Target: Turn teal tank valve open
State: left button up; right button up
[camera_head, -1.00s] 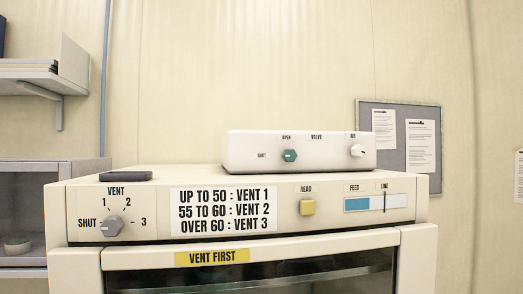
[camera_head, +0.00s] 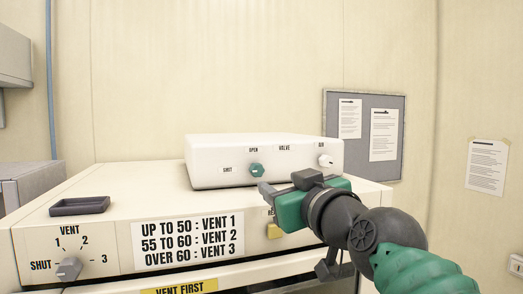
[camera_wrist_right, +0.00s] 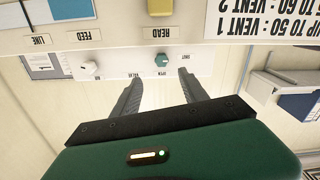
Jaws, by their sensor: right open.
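The teal valve knob (camera_head: 257,170) is on the front of the white valve box (camera_head: 215,176), below the OPEN label and right of SHUT. A pale mark shows on its left side, toward SHUT. In the right wrist view the picture is upside down and the teal knob (camera_wrist_right: 162,60) shows beyond the fingertips, between their lines. My right gripper (camera_head: 268,190) is open and empty, just in front of and below the knob, apart from it. It also shows in the wrist view (camera_wrist_right: 157,76) with its fingers spread. My left gripper is not in view.
A white AIR knob (camera_head: 326,161) is right of the teal one. The box stands on a cream cabinet (camera_head: 120,211) with a grey vent dial (camera_head: 69,269) and a yellow READ button (camera_head: 274,231), partly behind my gripper. A dark tray (camera_head: 80,206) lies on top at left.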

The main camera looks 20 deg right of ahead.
aim_at(258, 172)
jog(key=w+p, duration=0.1)
jog(key=p, duration=0.1)
jog(key=w+a+r+p, duration=0.1)
jog(key=p, duration=0.2)
jog(key=shift+w+r, duration=0.15)
jog(key=shift+w, duration=0.1)
jog(key=w, duration=0.3)
jog(key=w+f+p, duration=0.1)
jog(key=w, duration=0.5)
jog(key=shift+w+d+f, duration=0.15)
jog(key=shift+d+f, duration=0.05)
jog(key=shift+f, duration=0.15)
jog(key=shift+s+r, duration=0.1)
jog(key=shift+s, duration=0.1)
jog(key=shift+s+a+r, duration=0.1)
jog(key=shift+s, duration=0.15)
jog(key=c, duration=0.4)
grip_shut()
